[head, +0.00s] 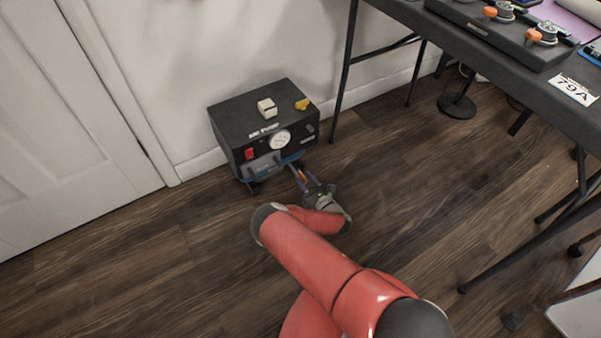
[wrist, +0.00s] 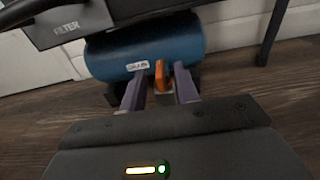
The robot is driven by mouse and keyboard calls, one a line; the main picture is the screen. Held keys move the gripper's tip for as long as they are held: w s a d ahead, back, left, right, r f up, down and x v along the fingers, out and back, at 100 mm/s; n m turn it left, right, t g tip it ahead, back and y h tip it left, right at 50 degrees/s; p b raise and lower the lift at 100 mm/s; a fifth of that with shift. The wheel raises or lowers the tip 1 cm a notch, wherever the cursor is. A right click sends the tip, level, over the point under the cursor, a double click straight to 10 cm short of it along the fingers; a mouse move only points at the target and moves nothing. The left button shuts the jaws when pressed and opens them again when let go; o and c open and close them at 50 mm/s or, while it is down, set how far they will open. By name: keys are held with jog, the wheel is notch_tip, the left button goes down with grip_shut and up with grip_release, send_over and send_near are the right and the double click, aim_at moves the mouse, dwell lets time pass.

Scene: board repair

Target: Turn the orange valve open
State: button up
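The orange valve (wrist: 160,74) is a small upright handle at the front of a blue tank (wrist: 110,60) in the wrist view. My gripper (wrist: 159,80) is open. Its two purple fingers stand on either side of the valve, with a gap showing on each side. In the head view my gripper (head: 298,172) reaches low to the front of the black air pump (head: 238,112). A bit of orange shows between the fingers there, and the rest of the valve is hard to make out.
The pump's top carries a white block (head: 267,108) and a yellow knob (head: 302,104); a gauge (head: 280,140) and red switch (head: 249,154) are on its front. A black table (head: 480,62) stands at right. The wooden floor (head: 130,255) at left is clear.

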aim_at(305, 180)
jog(key=shift+v, duration=1.7)
